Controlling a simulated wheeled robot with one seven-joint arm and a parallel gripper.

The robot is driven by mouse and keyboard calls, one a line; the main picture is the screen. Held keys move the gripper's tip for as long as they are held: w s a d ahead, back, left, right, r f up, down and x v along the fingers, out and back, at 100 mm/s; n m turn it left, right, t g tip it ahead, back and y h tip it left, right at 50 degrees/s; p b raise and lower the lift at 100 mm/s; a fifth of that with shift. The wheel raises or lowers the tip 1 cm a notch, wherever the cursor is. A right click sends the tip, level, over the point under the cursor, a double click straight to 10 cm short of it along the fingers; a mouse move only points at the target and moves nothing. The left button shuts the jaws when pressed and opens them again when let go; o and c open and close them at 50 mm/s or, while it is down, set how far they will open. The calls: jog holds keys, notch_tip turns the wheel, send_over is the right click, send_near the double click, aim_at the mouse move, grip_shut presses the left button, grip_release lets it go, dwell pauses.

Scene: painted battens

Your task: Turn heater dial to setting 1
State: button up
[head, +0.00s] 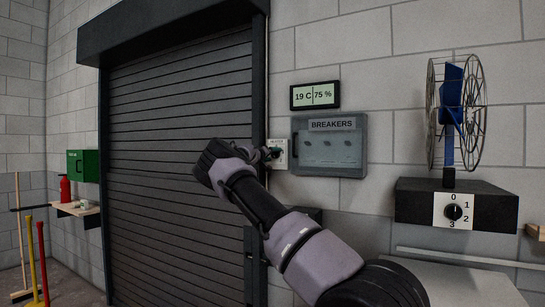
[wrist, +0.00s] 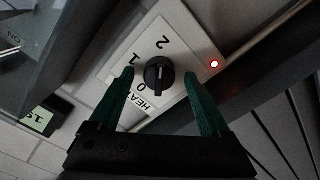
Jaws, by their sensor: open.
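The heater dial (wrist: 159,75) is a round black knob on a white heater plate (wrist: 181,42) marked 0, 1 and 2. I cannot clearly tell which number its pointer faces. My gripper (wrist: 160,73) is open, with one green finger on each side of the dial in the wrist view. Gaps show between the fingers and the knob, so it is not gripped. A red light (wrist: 214,64) glows on the plate. In the head view the heater plate (head: 282,146) is beside the shutter, and its dial is hard to make out there.
A grey breaker box (head: 330,160) hangs just right of the heater plate, under a display (head: 315,95) reading 19 C, 75 %. A rolling shutter (head: 180,110) is at left. A fan (head: 450,115) stands on a black box (head: 412,205) with its own 0-to-3 dial (head: 453,212).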

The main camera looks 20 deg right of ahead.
jog(key=shift+c, duration=0.3)
grip_shut()
jog(key=shift+n, duration=0.3)
jog(key=n, duration=0.6)
jog(key=shift+n, duration=0.3)
jog(key=n, duration=0.3)
jog(key=shift+n, duration=1.7)
